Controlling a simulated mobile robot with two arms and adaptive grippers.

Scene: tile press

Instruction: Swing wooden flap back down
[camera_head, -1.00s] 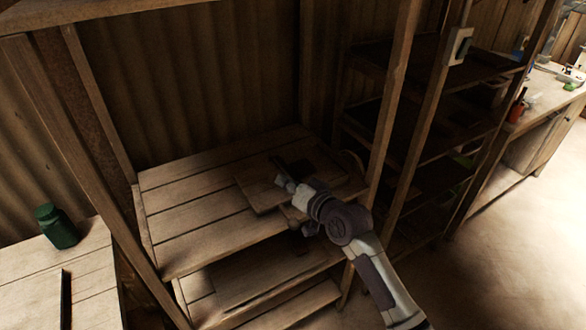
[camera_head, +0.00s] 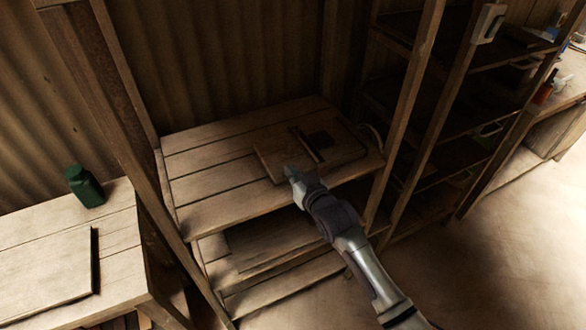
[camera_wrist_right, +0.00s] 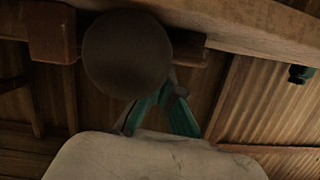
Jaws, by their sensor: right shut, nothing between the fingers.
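A wooden press board (camera_head: 345,158) lies on the right part of the slatted bench top. A narrow wooden piece (camera_head: 307,146) stands out on it beside a dark square patch (camera_head: 321,140). I cannot tell which piece is the flap or its exact angle. My right gripper (camera_head: 291,172) is at the board's front left edge; contact is unclear. In the right wrist view, its teal fingers (camera_wrist_right: 160,108) are together and empty, close to a dark round disc (camera_wrist_right: 127,52) and a wooden bar (camera_wrist_right: 190,56). My left gripper is out of view.
The slatted bench top (camera_head: 205,185) is clear to the left. A wooden post (camera_head: 408,110) rises at its right. A green jar (camera_head: 84,186) stands on a lower left table (camera_head: 110,222). Dark shelves (camera_head: 450,120) stand at the right.

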